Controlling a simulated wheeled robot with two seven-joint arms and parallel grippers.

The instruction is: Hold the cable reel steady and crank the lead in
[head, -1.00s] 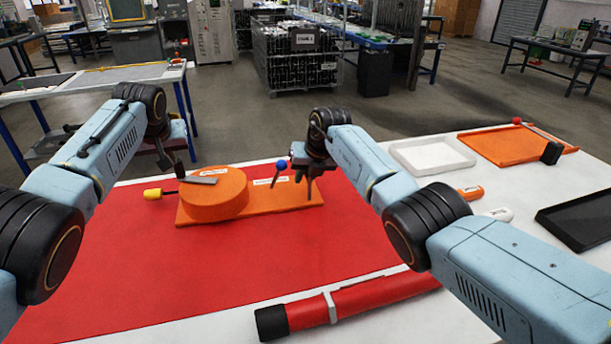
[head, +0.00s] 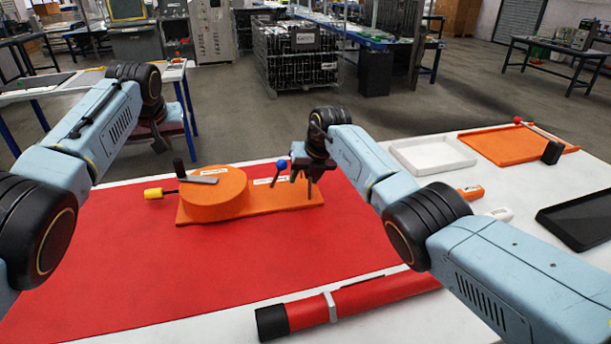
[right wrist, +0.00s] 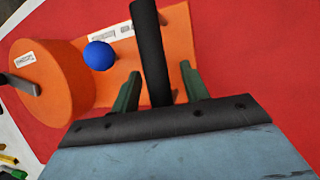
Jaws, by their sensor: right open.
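The orange cable reel (head: 213,195) sits on an orange base plate (head: 312,197) on the red mat. A grey crank arm (head: 198,179) with a black knob (head: 179,168) lies across its top. A yellow lead end (head: 153,193) sticks out at the left. A blue ball (head: 281,164) tops a thin stem on the plate. My right gripper (head: 303,186) is open above the plate's right part; in the right wrist view its fingers (right wrist: 159,90) stand either side of a black post (right wrist: 150,45). My left gripper (head: 156,143) is away from the knob, behind its arm; its fingers are unclear.
A red tube with a black end (head: 271,322) lies along the front. A white tray (head: 432,158), an orange tray (head: 500,152) and a black tray (head: 572,222) are at the right. The red mat (head: 130,270) in front of the reel is clear.

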